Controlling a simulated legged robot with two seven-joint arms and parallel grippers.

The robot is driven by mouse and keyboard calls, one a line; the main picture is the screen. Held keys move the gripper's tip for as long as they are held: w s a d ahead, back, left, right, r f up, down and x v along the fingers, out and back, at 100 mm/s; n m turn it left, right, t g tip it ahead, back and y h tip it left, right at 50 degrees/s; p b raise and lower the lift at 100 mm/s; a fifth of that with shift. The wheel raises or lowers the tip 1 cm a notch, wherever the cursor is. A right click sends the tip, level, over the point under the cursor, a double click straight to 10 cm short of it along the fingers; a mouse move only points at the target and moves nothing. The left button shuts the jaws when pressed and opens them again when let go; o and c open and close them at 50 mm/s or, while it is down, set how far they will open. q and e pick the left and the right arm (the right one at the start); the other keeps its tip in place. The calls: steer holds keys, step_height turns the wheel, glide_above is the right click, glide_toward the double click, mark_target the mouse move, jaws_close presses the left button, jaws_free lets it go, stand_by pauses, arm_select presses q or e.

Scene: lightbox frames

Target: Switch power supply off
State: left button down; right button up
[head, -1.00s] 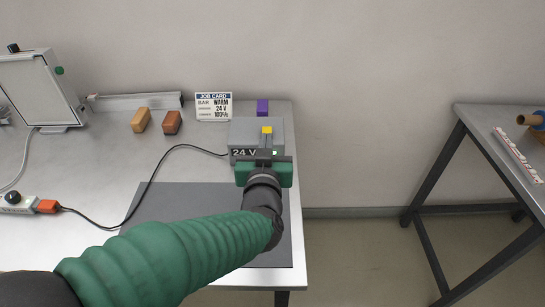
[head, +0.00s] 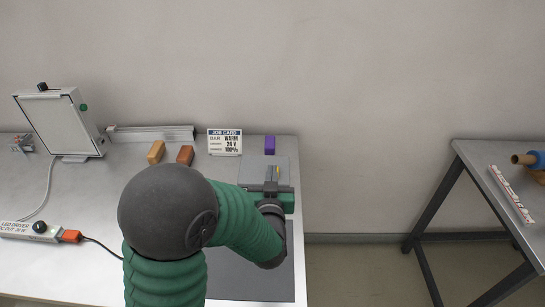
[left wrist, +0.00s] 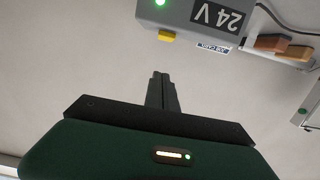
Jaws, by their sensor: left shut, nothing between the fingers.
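The power supply is a grey box (head: 254,168) at the table's back right corner, partly hidden by my left arm in the head view. In the left wrist view the box (left wrist: 180,18) appears upside down at the top, with a "24 V" label (left wrist: 216,15), a lit green light (left wrist: 160,3) and a yellow switch piece (left wrist: 167,37). My left gripper (head: 271,180) is in front of the box. Its fingers (left wrist: 162,76) are shut and empty, and in the left wrist view they appear apart from the yellow piece.
A job card (head: 224,142), an orange block (head: 156,151), a brown block (head: 185,155) and a purple block (head: 269,145) stand near the box. An LED driver (head: 28,231) with an orange plug (head: 70,237) and a lightbox (head: 62,120) are at left. A second table (head: 480,160) stands right.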

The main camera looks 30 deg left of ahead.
arm_select(q)
steer(key=x, duration=0.4)
steer(key=shift+a, duration=0.15)
steer(key=f, duration=0.1)
steer(key=w+f+b, duration=0.1)
steer(key=shift+a+f, duration=0.2)
steer(key=shift+f, duration=0.8)
